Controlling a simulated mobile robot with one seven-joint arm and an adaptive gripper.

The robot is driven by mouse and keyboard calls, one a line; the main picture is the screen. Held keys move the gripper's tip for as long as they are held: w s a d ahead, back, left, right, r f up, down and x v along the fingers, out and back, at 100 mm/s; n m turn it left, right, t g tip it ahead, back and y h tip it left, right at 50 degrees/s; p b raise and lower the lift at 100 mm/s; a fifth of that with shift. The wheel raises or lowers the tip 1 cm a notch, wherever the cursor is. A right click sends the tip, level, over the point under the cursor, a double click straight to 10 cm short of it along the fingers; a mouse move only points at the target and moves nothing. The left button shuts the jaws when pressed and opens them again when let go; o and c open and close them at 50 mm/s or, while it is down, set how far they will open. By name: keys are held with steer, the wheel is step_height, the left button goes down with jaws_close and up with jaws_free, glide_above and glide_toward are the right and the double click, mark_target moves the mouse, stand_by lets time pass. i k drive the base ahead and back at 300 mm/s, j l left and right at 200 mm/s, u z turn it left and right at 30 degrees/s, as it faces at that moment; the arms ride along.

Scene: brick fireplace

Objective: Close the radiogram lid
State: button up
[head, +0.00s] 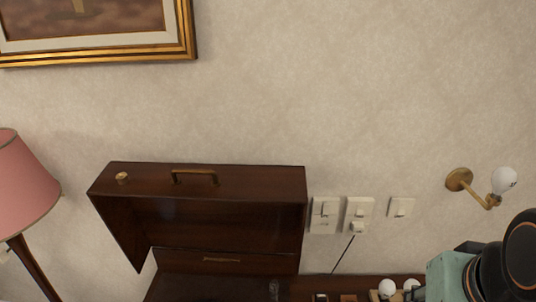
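The radiogram lid (250,185) is dark brown wood and stands raised against the wall in the lower left-middle of the head view. A brass handle (195,177) and a small round brass fitting (122,178) are on its upper face. Its hollow underside shows below that face. The radiogram body (205,289) shows only in part at the bottom edge, below the lid, and the rest is cut off. A second brass piece (221,260) shows near where lid and body meet.
A pink lamp (25,185) stands left of the lid. Wall switches and sockets (358,212) and a brass wall light (460,180) are to the right. The wall above the lid is clear below the framed picture (188,30).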

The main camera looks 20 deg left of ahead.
mark_target(221, 207)
steer(key=u, duration=1.6)
